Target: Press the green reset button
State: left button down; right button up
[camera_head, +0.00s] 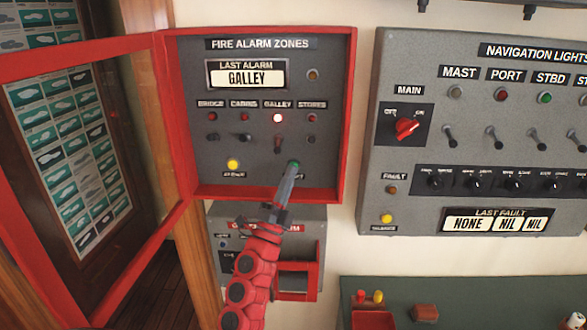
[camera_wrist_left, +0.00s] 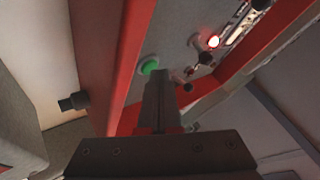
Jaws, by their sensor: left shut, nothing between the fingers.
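The green reset button (camera_head: 294,164) sits at the lower right of the grey fire alarm zones panel (camera_head: 215,165), its label partly hidden by my gripper. In the left wrist view the green button (camera_wrist_left: 149,66) shows just beyond the fingertips, slightly to their left. My left gripper (camera_head: 292,174) is shut and empty, its tips right at the button in the head view. I cannot tell whether they touch it. In the left wrist view the shut fingers (camera_wrist_left: 158,80) point at the panel. The galley lamp (camera_head: 278,118) glows red. My right gripper is not in view.
The panel has a raised red frame (camera_head: 349,110) and an open red glazed door (camera_head: 85,55) on its left. A yellow button (camera_head: 232,165) and several toggle switches are close by. The navigation lights panel (camera_head: 470,170) is to the right. A smaller grey box (camera_head: 314,215) hangs below.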

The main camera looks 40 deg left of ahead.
pick_arm(q)
jog(key=shift+w+a, duration=0.1)
jog(key=shift+w, duration=0.05)
dwell(0.5)
jog(key=shift+s+d, duration=0.45)
jog(key=shift+s, duration=0.25)
jog(key=shift+s+d+p, duration=0.2)
jog(key=shift+s+d, duration=0.25)
jog(key=shift+s, duration=0.25)
jog(key=shift+s+d+p, duration=0.15)
jog(key=shift+s+d, duration=0.25)
jog(key=shift+s, duration=0.35)
jog(key=shift+s+d+p, duration=0.2)
jog(key=shift+s+d, duration=0.25)
jog(key=shift+s, duration=0.25)
jog(key=shift+f, duration=0.1)
